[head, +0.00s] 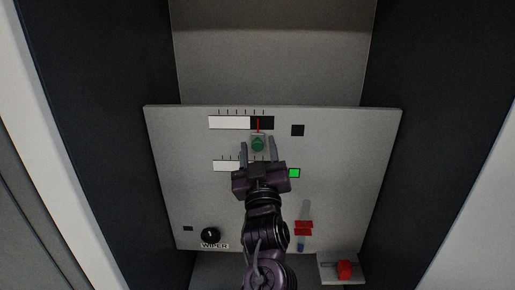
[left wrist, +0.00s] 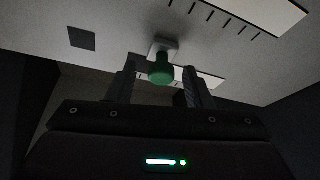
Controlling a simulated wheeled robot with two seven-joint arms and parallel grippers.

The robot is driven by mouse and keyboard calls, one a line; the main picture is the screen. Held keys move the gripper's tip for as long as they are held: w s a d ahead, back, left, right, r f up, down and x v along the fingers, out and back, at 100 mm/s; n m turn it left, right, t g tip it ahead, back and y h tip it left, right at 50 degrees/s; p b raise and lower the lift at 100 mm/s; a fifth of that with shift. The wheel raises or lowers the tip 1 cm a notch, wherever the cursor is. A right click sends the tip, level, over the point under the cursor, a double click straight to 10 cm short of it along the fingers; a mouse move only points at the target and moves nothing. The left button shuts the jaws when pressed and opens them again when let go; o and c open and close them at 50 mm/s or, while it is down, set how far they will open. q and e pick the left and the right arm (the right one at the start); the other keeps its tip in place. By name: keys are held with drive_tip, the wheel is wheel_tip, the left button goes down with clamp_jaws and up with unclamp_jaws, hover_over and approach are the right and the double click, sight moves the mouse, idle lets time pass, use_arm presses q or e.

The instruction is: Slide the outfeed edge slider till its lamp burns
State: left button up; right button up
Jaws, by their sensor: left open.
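A green knob (head: 258,144) on a small pale base sits below the upper scale (head: 229,122), which has a white and black bar and a red pointer (head: 258,125) in the black part. A dark square lamp (head: 297,130) is to its right, unlit. No label names this slider. My left gripper (head: 259,152) is open, with one finger on each side of the knob. In the left wrist view the green knob (left wrist: 160,72) shows between the separated fingers (left wrist: 158,84); I cannot tell whether either touches it. My right gripper is not in view.
A lower scale (head: 225,166) is partly hidden by my gripper; a square lamp (head: 294,173) beside it glows green. Lower on the panel (head: 180,150) are a black dial (head: 210,235) marked WIPER and a red slider (head: 303,228). A red switch (head: 344,269) is at bottom right. Dark walls flank the panel.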

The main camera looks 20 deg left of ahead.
use_arm(q)
drive_tip(key=b+v, duration=0.2)
drive_tip(key=v, duration=0.4)
drive_tip(key=shift+s+b, duration=0.15)
drive_tip(key=shift+b, duration=0.2)
